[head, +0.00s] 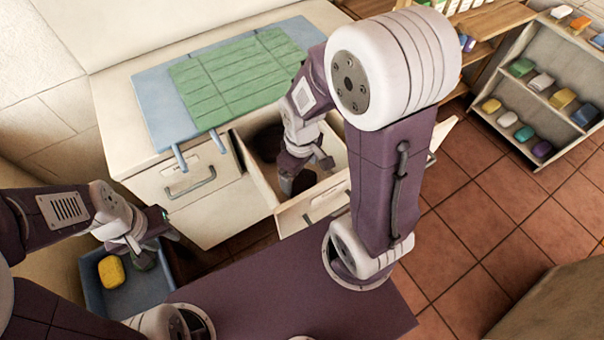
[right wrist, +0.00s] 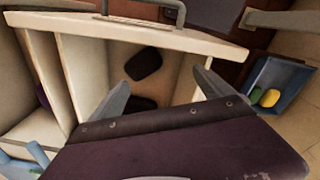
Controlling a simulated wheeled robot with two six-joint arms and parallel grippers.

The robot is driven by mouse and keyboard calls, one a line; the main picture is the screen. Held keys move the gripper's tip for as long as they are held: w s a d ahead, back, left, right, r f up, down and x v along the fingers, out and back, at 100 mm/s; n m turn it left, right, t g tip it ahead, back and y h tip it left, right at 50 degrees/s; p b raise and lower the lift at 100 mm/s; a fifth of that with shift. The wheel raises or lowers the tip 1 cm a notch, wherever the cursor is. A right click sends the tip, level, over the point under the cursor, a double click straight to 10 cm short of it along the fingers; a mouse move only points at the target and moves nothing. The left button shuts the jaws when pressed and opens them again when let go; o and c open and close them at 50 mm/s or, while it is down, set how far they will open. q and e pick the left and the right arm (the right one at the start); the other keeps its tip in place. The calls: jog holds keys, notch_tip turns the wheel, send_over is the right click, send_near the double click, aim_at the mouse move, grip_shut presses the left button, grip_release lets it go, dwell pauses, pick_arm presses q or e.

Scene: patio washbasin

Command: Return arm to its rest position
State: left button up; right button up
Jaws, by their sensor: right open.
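My right gripper (head: 305,176) is over the open drawer (head: 262,178) of the white cabinet, its fingers pointing down into it. In the right wrist view its two fingers (right wrist: 163,84) are spread apart with nothing between them. A dark oval thing (right wrist: 145,64) lies on the drawer floor, and a second dark shape (right wrist: 140,103) is partly hidden by the gripper. My left gripper (head: 157,248) is at the lower left, above the blue tub, with its fingers apart and nothing seen between them.
The blue tub (head: 88,280) holds a yellow block (head: 111,271); a green piece also shows there in the right wrist view (right wrist: 270,97). A green ribbed mat (head: 235,80) lies on the cabinet top. A shelf (head: 535,105) with coloured blocks stands right. Tiled floor there is clear.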

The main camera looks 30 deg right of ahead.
jog(key=m, duration=0.2)
jog(key=s+m, duration=0.1)
jog(key=m, duration=0.1)
jog(key=s+r+m, duration=0.1)
jog(key=shift+a+r+m+t, duration=0.1)
jog(key=shift+a+m+t, duration=0.1)
jog(key=shift+m+t, duration=0.15)
